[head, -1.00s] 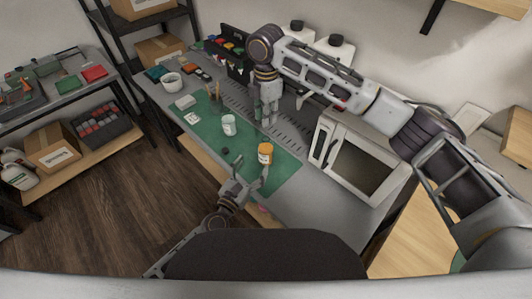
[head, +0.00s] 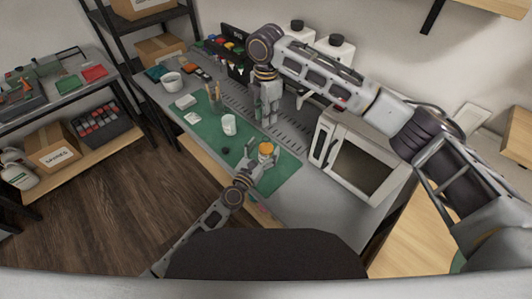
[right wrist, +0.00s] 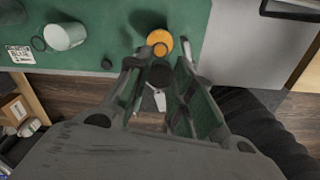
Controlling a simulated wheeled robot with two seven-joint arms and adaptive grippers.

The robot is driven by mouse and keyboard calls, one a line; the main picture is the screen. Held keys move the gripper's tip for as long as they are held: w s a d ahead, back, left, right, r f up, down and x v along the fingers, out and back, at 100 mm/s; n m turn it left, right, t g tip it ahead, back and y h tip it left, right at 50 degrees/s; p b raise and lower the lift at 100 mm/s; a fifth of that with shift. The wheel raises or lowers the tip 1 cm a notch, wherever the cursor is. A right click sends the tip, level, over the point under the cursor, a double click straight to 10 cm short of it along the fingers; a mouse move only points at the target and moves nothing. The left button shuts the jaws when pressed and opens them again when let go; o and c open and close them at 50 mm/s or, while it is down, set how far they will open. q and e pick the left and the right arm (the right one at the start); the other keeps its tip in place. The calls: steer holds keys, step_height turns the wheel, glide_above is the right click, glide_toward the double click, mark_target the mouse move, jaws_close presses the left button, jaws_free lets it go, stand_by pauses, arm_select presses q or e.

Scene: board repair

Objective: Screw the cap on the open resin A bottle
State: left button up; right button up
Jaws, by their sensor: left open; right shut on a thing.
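The orange bottle (head: 265,149) stands on the green mat; its label is too small to read. It also shows in the right wrist view (right wrist: 157,40), with a round ring at its top. My left gripper (head: 264,153) is open, its fingers on either side of the bottle; I cannot tell whether they touch it. My right gripper (head: 267,121) is above the mat, behind the bottle. In the right wrist view it is shut on a small dark thing (right wrist: 160,76), seemingly a black cap, partly hidden between the fingers.
A white jar (head: 229,125) and a small black round piece (head: 225,151) lie left of the bottle on the green mat (head: 205,140). A cup with sticks (head: 214,104) stands farther back. A white microwave-like box (head: 355,162) bounds the right side.

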arm_select(q)
steer(key=shift+x, duration=1.25)
steer(key=c, duration=1.5)
steer(key=shift+c, duration=0.3)
arm_select(e)
glide_above(266, 136)
steer(key=shift+f, duration=2.5)
